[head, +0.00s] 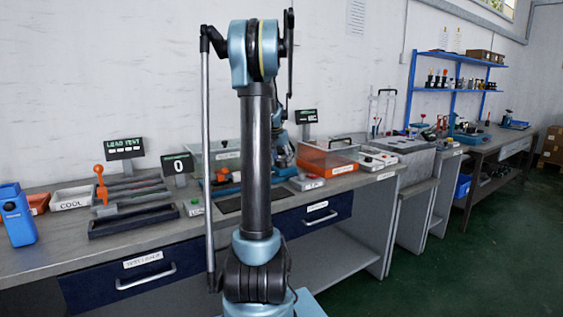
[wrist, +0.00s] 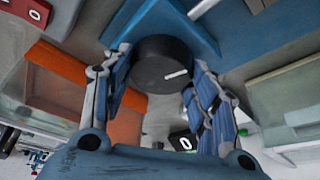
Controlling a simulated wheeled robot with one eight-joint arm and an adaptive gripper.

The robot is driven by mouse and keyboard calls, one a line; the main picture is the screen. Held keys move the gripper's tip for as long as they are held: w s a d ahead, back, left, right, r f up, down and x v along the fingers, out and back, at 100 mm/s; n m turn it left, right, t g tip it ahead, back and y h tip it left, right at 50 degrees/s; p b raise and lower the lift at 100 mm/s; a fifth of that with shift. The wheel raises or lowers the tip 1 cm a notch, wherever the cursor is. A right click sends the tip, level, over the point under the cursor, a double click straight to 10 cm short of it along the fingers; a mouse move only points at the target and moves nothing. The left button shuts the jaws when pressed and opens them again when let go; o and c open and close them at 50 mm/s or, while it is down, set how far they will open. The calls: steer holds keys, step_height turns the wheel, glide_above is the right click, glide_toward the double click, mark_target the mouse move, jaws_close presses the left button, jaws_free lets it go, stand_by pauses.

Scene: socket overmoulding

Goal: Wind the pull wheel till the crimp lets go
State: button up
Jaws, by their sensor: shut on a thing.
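The pull wheel is a dark round knob (wrist: 160,66) with a white mark on its face, in the upper middle of the wrist view. It sits against a blue body (wrist: 205,30). My gripper (wrist: 154,76) has its blue fingers on either side of the wheel and is shut on it. In the head view my gripper is mostly hidden behind my own arm, low over the bench, and the wheel cannot be made out there. The crimp cannot be made out in either view.
On the bench (head: 340,183) stand a LOAD TEST sign (head: 125,148), a display reading 0 (head: 177,165), a COOL tray (head: 72,198) and a dark tray (head: 135,220) at left. An orange box (head: 325,160) stands right of my arm. The floor at right is clear.

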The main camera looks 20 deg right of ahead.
steer(key=shift+a, duration=0.1)
steer(key=o, duration=1)
steer(key=shift+o, duration=0.2)
steer(key=v, duration=1.1)
steer(key=shift+r, duration=0.45)
steer(key=shift+a, duration=0.1)
